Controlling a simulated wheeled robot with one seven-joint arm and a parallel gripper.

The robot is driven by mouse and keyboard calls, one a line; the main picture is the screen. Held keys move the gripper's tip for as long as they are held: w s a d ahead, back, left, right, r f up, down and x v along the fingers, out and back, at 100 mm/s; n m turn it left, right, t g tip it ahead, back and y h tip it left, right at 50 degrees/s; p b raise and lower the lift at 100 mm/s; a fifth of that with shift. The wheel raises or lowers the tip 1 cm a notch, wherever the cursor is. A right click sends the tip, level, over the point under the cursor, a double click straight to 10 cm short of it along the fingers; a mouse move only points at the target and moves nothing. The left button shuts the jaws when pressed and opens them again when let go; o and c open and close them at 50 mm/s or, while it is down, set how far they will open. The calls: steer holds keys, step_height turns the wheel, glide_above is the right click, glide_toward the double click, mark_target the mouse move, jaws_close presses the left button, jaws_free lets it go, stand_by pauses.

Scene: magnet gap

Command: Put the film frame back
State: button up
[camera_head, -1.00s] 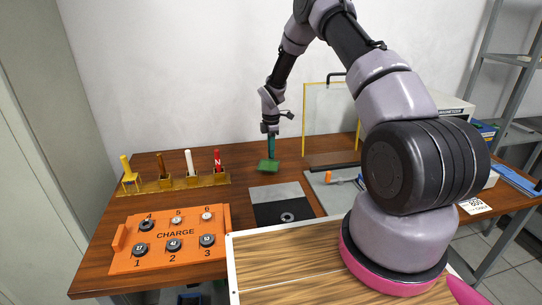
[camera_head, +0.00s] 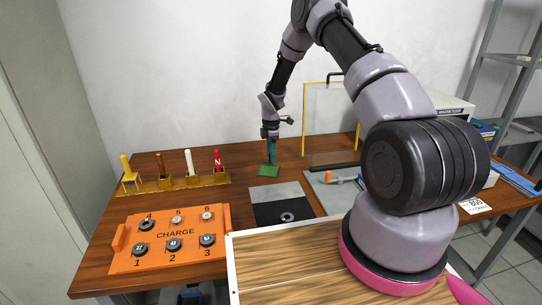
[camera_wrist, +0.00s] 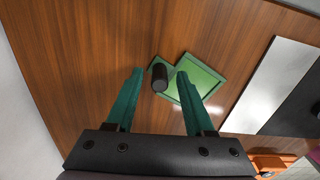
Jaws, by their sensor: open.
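The film frame (camera_head: 268,172), as I take it, is a small green square plate with a raised rim, on the wooden table beyond the black and grey plate. In the wrist view the film frame (camera_wrist: 205,82) has a black upright knob (camera_wrist: 160,78) at one corner. My gripper (camera_wrist: 160,72) is open, with one teal finger on each side of the knob and a gap visible on both sides. In the head view my gripper (camera_head: 271,160) points straight down over the frame. One finger covers part of the frame's edge in the wrist view.
A black and grey plate (camera_head: 275,192) with a ring lies just nearer. An orange CHARGE board (camera_head: 190,252) is at front left. A yellow rack (camera_head: 208,180) holds several upright pieces behind it. A clear yellow-edged panel (camera_head: 330,115) stands to the right.

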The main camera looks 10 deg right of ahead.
steer(key=s+d+r+m+t, duration=0.1)
steer(key=s+r+m, duration=0.1)
steer(key=r, duration=1.2)
steer(key=s+d+r+m+t, duration=0.1)
steer(key=s+r+m, duration=0.2)
steer(key=r, duration=1)
steer(key=s+d+r+m+t, duration=0.1)
steer(key=s+r+m, duration=0.4)
steer(key=s+r, duration=0.55)
steer(key=s+r+m+t, duration=0.1)
steer(key=s+r+m, duration=0.2)
steer(key=s, duration=0.4)
steer(key=s+r+m+t+y, duration=0.1)
steer(key=s+r+m, duration=0.3)
steer(key=s, duration=0.4)
steer(key=s+d+r+m+t+y, duration=0.1)
steer(key=s+r+m+t, duration=0.1)
steer(key=s+m, duration=0.4)
steer(key=shift+s+r, duration=0.65)
steer(key=shift+s, duration=0.1)
steer(key=shift+d, duration=0.1)
